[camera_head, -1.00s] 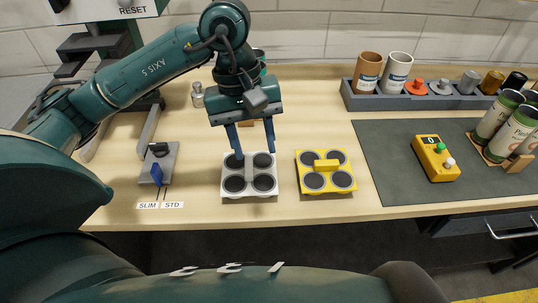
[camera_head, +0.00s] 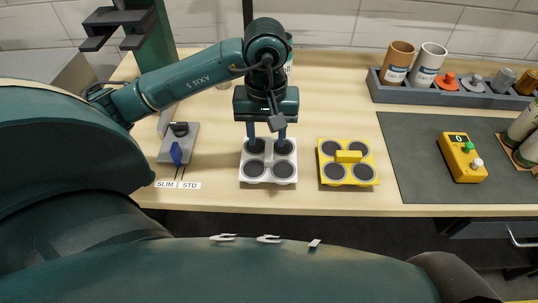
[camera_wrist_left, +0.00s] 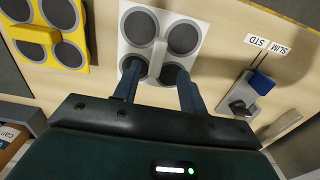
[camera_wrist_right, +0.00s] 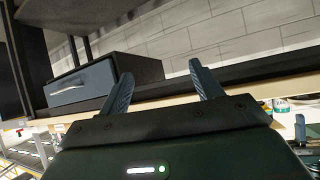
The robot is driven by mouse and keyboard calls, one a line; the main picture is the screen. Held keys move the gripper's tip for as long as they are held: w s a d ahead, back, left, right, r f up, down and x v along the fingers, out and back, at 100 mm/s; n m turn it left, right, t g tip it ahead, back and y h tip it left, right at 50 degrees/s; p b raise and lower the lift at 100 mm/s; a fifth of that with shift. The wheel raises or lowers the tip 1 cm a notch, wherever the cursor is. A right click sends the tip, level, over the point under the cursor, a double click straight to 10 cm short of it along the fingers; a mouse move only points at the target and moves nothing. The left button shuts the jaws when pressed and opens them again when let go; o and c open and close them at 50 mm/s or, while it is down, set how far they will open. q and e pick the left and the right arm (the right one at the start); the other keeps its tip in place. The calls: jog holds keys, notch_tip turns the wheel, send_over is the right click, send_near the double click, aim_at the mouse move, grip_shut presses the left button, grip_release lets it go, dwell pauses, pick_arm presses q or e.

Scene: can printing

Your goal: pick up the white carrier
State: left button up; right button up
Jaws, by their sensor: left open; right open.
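The white carrier (camera_head: 268,182) lies flat on the table with several dark round wells and a light grey central handle. It also shows in the left wrist view (camera_wrist_left: 161,12). My left gripper (camera_head: 267,140) is open and points down at the carrier's rear part. In the left wrist view my left gripper (camera_wrist_left: 159,68) has a finger on each side of the handle's near end; whether they touch it I cannot tell. My right gripper (camera_wrist_right: 161,72) is open and empty, away from the carrier, and shows only in its own wrist view.
A yellow carrier (camera_head: 328,183) lies just right of the white one. A grey fixture with a blue lever (camera_head: 176,154) stands left, by the SLIM and STD labels. A dark mat (camera_head: 420,190) bears a yellow counter box (camera_head: 462,158). A rack (camera_head: 385,92) holds cups behind.

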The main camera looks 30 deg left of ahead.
aim_at(269, 148)
pick_arm(q)
jog(key=f, duration=0.4)
jog(key=shift+d+p, duration=0.25)
jog(key=shift+p, duration=0.05)
jog(key=shift+c, duration=0.4)
grip_shut()
